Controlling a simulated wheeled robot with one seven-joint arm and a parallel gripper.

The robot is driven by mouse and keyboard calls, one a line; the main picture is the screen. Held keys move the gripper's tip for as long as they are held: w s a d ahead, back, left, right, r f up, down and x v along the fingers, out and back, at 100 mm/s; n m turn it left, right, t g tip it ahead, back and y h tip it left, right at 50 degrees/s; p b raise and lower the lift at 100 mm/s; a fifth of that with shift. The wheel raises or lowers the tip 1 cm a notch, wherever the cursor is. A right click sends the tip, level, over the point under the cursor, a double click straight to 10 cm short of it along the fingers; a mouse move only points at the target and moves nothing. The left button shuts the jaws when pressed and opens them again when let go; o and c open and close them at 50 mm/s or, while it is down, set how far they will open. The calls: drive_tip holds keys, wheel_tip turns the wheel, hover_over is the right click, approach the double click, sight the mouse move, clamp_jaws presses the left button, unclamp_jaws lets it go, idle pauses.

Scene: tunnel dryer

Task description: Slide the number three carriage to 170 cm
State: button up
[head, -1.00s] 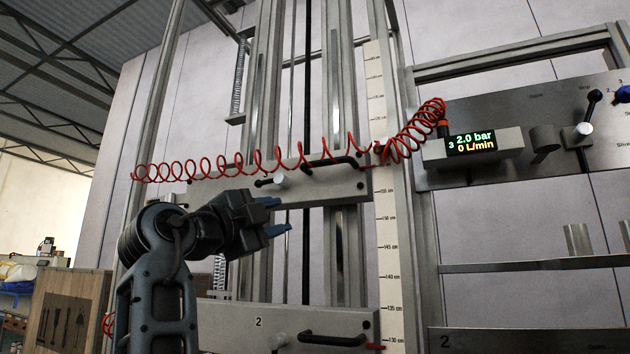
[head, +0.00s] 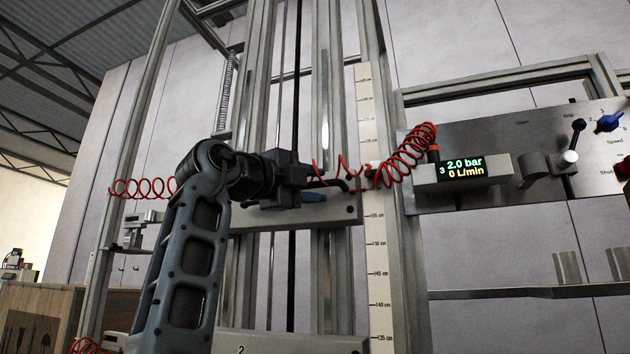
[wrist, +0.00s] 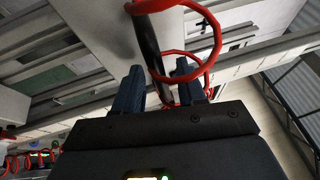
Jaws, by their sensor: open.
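The upper carriage, a pale grey plate (head: 335,214), sits on the vertical rails beside the scale, a little above the 155 cm label. Its number is not readable, but the nearby display (head: 461,168) shows 3. My gripper (head: 316,190) is open in front of this plate at its black handle (head: 350,187), hiding most of the handle. In the wrist view, the dark handle bar (wrist: 150,45) runs between the two open fingers (wrist: 158,85); I cannot tell whether they touch it. The scale strip (head: 377,245) stands right of the plate; the 170 cm label is not clearly readable.
A coiled red hose (head: 405,155) crosses in front of the upper carriage and also loops close to the fingers in the wrist view (wrist: 190,65). The number 2 carriage (head: 290,344) is below. A control panel (head: 500,190) with levers stands at the right.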

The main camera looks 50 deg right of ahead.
drive_tip(key=shift+d, duration=0.45)
drive_tip(key=shift+c, duration=0.4)
clamp_jaws()
drive_tip(key=shift+s+r, duration=0.1)
